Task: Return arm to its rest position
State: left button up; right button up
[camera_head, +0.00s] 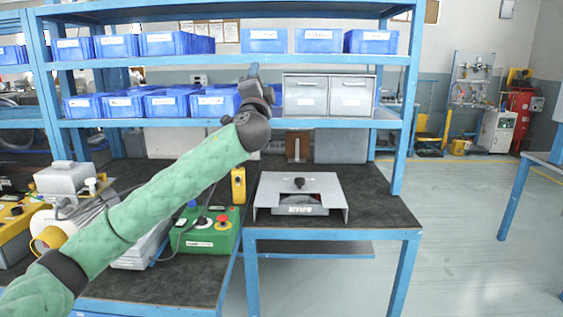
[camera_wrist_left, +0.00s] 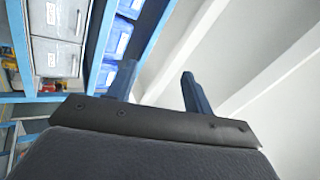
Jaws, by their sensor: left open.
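My left arm (camera_head: 165,190), in a green sleeve, reaches up from the lower left across the head view. Its gripper (camera_head: 253,72) points upward in front of the blue shelf rack, near the grey drawers. In the left wrist view the two dark blue fingers (camera_wrist_left: 158,85) stand apart with nothing between them, so the gripper is open and empty. Behind the fingers the wrist view shows the ceiling and shelf bins. My right gripper is in neither view.
The blue rack (camera_head: 398,150) holds several blue bins (camera_head: 181,43) and a grey drawer unit (camera_head: 328,95). On the dark bench (camera_head: 375,205) are a grey metal fixture (camera_head: 335,187), a green control box (camera_head: 207,242) with a red button, and white-and-yellow equipment (camera_head: 65,180). Open floor (camera_head: 460,240) lies right.

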pick_arm(q)
jog(key=s+a+f+n+g+p, duration=0.25)
jog(key=s+f+g, duration=0.4)
jog(key=f, duration=0.65)
jog(key=s+a+f+n+g+p, duration=0.1)
jog(key=s+f+n+g, duration=0.25)
jog(key=s+f, duration=0.85)
jog(key=s+a+f+n+g+p, duration=0.2)
jog(key=s+f+n+g, duration=0.3)
jog(key=f, duration=1)
jog(key=s+a+f+n+g+p, duration=0.1)
jog(key=s+f+g, duration=0.2)
jog(key=s+f, duration=1)
jog(key=s+a+f+n+g+p, duration=0.1)
jog(key=s+f+g+p, duration=0.1)
jog(key=s+f, duration=1.1)
jog(key=s+g, duration=0.1)
jog(key=s, duration=0.7)
jog(key=shift+a+g+h+p, duration=0.3)
jog(key=shift+g, duration=0.1)
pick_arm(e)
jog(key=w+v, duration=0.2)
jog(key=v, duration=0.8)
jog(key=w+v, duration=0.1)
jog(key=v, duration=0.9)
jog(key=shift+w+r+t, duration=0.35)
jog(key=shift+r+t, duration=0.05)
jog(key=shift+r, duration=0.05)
